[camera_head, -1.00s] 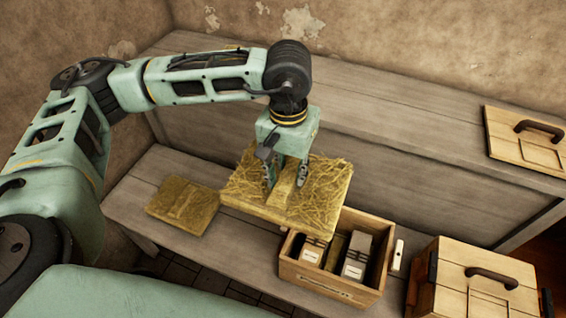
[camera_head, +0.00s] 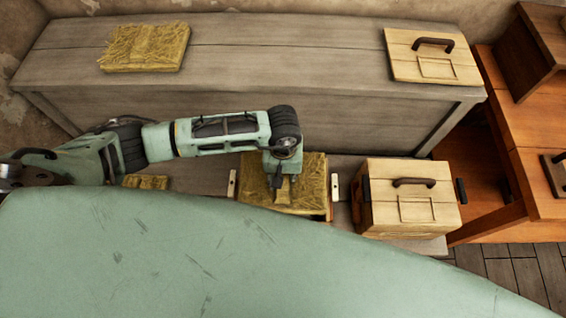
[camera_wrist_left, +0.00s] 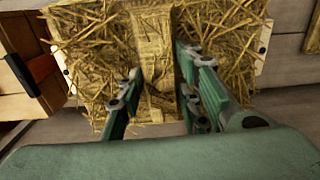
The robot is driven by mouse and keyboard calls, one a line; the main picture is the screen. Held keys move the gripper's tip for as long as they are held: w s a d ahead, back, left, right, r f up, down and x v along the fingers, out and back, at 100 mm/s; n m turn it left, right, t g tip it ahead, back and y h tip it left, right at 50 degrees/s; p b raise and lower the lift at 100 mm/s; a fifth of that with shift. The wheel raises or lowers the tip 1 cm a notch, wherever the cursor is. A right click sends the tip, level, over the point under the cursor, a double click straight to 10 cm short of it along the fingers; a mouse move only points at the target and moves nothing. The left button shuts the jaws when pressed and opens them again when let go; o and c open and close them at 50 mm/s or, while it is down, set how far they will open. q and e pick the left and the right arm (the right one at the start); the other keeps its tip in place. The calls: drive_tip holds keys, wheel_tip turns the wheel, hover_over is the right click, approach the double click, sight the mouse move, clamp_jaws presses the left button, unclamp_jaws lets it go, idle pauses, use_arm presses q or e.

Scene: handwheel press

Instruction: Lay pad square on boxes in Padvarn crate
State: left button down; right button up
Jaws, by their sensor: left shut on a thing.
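The straw pad (camera_head: 311,172) lies over the open wooden crate and hides the boxes in it. Only a bit of the crate's edge (camera_head: 331,213) shows below the pad's right corner. The pad looks roughly square to the crate, but I cannot tell whether it rests on the boxes. My left gripper (camera_head: 281,188) is above the pad, shut on its raised middle band. In the left wrist view the fingers (camera_wrist_left: 160,75) stand on both sides of the band (camera_wrist_left: 153,40). My right gripper is out of view.
A lidded crate (camera_head: 409,213) stands close on the right. White tabs (camera_head: 232,185) flank the pad. Another straw pad (camera_head: 147,182) lies left on the low bench, partly hidden. The upper bench holds a straw pad (camera_head: 145,47) and a wooden lid (camera_head: 433,56), with free room between.

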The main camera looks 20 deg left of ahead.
use_arm(q)
wheel_tip(320, 180, down, 10)
drive_tip(key=b, duration=0.7)
drive_tip(key=shift+f, duration=0.2)
drive_tip(key=shift+f+b, duration=0.15)
drive_tip(key=shift+b, duration=0.3)
idle(0.4)
drive_tip(key=c, duration=1.2)
unclamp_jaws()
drive_tip(key=shift+s, duration=0.1)
wheel_tip(320, 180, up, 12)
drive_tip(key=shift+r, duration=0.1)
